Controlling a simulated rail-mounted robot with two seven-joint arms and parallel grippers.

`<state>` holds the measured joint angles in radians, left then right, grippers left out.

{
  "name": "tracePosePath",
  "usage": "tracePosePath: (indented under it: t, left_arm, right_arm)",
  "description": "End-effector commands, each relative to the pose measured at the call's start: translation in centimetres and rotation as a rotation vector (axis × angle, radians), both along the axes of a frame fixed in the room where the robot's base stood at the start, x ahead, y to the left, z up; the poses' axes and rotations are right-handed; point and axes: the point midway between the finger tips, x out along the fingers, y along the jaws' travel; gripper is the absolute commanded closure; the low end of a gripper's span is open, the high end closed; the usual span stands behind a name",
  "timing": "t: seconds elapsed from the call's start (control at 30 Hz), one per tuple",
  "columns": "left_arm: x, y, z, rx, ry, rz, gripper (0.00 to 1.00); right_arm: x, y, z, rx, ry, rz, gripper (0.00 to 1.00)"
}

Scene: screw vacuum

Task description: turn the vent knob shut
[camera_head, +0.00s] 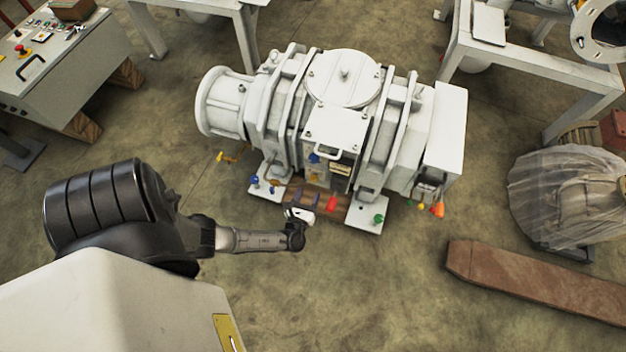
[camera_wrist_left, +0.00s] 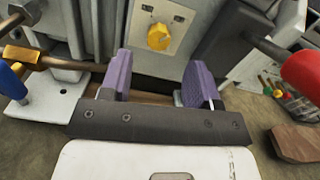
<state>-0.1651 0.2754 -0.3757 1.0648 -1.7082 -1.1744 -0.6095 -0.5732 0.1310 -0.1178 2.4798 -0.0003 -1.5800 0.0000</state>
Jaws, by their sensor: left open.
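A yellow knob (camera_wrist_left: 159,37) sits on a pale plate on the machine's front, and I take it as the vent knob. In the head view that plate is small, and the knob shows only as a yellow spot (camera_head: 314,177). My left gripper (camera_head: 307,198) is at the front of the white vacuum machine (camera_head: 344,80). In the left wrist view its two purple fingers (camera_wrist_left: 159,72) are spread apart with nothing between them. The knob lies beyond the fingertips, between them in the picture and apart from them. My right gripper is not in view.
A red knob (camera_wrist_left: 302,72) on a dark rod is right of the fingers. A blue-handled valve (camera_wrist_left: 12,82) and brass pipe (camera_wrist_left: 38,58) are at the left. A wooden beam (camera_head: 530,280) lies on the floor at right. The floor before the machine is mostly clear.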

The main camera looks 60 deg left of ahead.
Motion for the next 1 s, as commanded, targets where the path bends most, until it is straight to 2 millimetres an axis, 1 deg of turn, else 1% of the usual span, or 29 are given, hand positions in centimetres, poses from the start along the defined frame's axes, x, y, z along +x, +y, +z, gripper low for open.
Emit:
tracePosePath:
  t: [0.03,0.1,0.3,0.4,0.6,0.87,1.0]
  left_arm:
    - [0.7,0.7,-0.2,0.002,-0.002,0.0,0.44]
    - [1.5,1.5,-0.2,0.001,-0.003,-0.001,0.44]
    - [3.2,3.1,-0.1,0.001,-0.002,0.0,0.44]
    - [3.7,3.6,-0.1,0.0,-0.001,0.0,0.44]
    - [4.1,4.0,0.0,-0.001,-0.001,0.0,0.44]
    - [4.2,4.1,0.0,-0.001,-0.001,0.0,0.44]
    - [4.2,4.0,0.0,-0.001,-0.001,0.0,0.57]
  right_arm:
    - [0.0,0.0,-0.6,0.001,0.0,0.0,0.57]
    - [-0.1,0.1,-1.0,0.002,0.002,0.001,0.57]
    - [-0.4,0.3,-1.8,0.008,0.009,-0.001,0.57]
    - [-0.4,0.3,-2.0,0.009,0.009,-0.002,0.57]
    - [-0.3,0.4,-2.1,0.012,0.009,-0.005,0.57]
    - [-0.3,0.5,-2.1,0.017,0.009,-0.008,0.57]
    - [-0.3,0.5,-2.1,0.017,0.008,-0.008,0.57]
